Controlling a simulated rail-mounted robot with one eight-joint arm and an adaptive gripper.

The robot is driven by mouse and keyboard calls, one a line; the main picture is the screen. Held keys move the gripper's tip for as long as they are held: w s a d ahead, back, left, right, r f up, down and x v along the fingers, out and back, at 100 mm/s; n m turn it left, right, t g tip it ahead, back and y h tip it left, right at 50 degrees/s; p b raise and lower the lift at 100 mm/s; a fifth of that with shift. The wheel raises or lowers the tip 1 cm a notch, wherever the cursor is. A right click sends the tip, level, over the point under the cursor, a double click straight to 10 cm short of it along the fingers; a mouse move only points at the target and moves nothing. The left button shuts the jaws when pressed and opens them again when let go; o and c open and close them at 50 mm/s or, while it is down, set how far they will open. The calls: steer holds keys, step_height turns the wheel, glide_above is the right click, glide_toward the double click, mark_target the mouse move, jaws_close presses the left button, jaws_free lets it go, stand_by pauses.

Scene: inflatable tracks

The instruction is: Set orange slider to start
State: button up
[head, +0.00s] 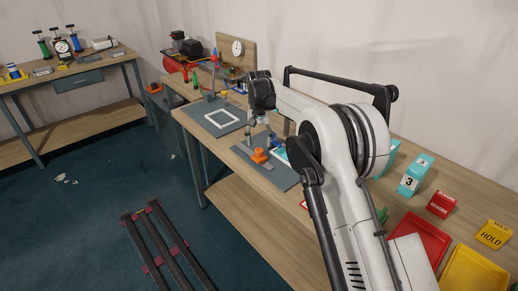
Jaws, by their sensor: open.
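The orange slider (259,156) sits on a grey rail plate (250,160) near the front edge of the workbench. The rail runs across a dark grey base panel (279,179). My gripper (262,143) hangs from my arm just above and behind the slider, fingers pointing down. It is open. From this view I cannot tell whether its fingers touch the slider or stand apart from it. No start mark is readable at this size. My arm hides part of the bench behind the panel.
A grey panel with a white square frame (222,118) lies left of the slider. A cone-topped post (214,65) rises near it. Right of my arm stand a teal numbered block (414,175), a red tray (418,240) and a yellow tray (474,270). Dark rails (165,245) lie on the floor.

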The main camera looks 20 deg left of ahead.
mark_target(259, 150)
steer(key=shift+f, duration=2.05)
jaws_close()
